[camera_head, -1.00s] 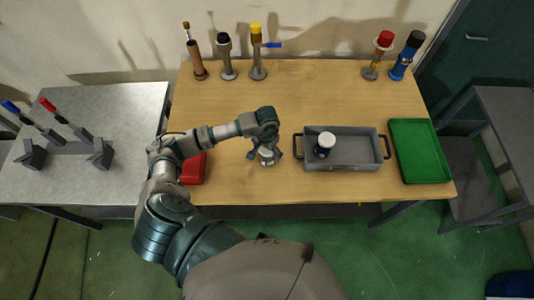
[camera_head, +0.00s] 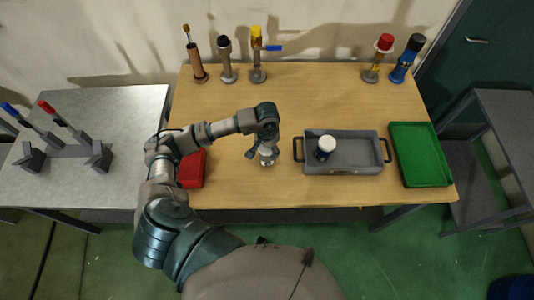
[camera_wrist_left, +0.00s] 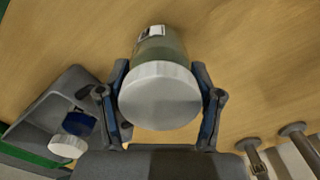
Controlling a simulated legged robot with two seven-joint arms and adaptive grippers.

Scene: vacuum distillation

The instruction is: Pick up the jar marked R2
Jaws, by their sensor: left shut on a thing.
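A jar with a white lid (camera_wrist_left: 160,95) and a greenish-grey body sits between the two fingers of my left gripper (camera_head: 266,152), which is shut on it. In the left wrist view, my left gripper (camera_wrist_left: 162,105) has one finger on each side of the lid. A label shows on the jar's side, but its marking is too small to read. In the head view the jar (camera_head: 267,159) is mostly hidden by the gripper, over the wooden table left of the grey tray. I cannot tell whether it touches the table. My right gripper is not in view.
A grey tray (camera_head: 345,167) with handles holds a blue jar with a white lid (camera_head: 325,147). A green tray (camera_head: 420,154) lies at the right. A red container (camera_head: 191,169) is beside my left arm. Several valve-like fittings (camera_head: 258,55) stand along the back edge. The table centre is clear.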

